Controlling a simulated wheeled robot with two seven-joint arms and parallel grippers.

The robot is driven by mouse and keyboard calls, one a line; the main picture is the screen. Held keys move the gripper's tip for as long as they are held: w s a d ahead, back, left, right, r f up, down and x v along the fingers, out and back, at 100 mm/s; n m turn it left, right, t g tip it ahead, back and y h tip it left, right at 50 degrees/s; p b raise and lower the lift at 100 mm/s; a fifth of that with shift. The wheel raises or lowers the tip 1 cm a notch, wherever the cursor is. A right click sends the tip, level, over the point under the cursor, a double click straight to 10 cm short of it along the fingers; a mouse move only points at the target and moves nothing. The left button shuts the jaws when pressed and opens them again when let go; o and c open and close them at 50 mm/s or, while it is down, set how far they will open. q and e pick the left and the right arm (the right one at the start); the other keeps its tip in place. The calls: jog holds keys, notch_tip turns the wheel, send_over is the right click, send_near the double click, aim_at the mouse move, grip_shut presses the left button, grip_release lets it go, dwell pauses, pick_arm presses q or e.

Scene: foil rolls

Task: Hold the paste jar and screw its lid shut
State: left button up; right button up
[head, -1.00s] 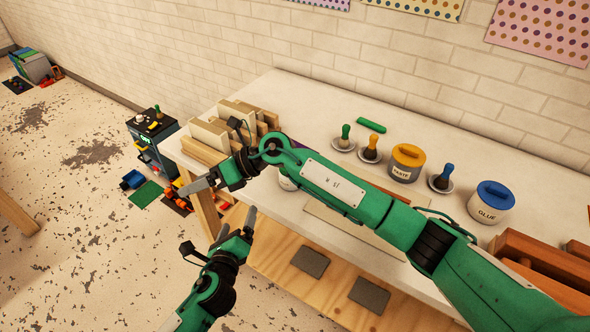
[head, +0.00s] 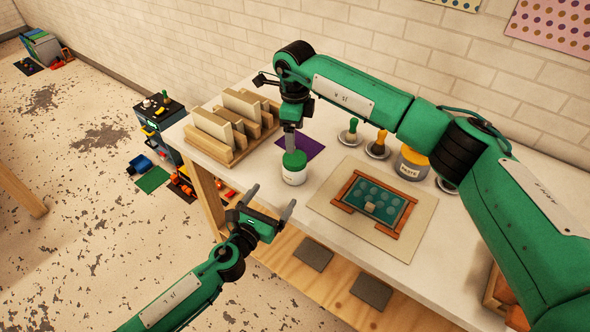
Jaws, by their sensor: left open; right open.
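A small white jar (head: 294,178) with a green lid (head: 294,158) on top stands upright at the near edge of the table; its label is too small to read. My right gripper (head: 290,146) points down just above the green lid, open, and I cannot tell whether its fingers touch it. My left gripper (head: 269,200) is open and empty, off the near table edge, below and left of the jar. Another jar (head: 412,165) with a yellow top, whose label seems to read paste, stands farther back, partly hidden by my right arm.
A wooden rack of upright blocks (head: 232,120) stands left of the jar, with a purple sheet (head: 300,147) behind it. A framed green stencil (head: 375,203) lies to the right on a board. Stamps (head: 381,144) stand at the back.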

aim_at(295, 157)
pick_arm(q)
jog(key=x, duration=1.3)
jog(key=shift+w+d, duration=0.15)
jog(key=shift+w, duration=0.15)
jog(key=c, duration=2)
grip_shut()
pick_arm(e)
jog(key=n, duration=0.9)
jog(key=shift+f, duration=4)
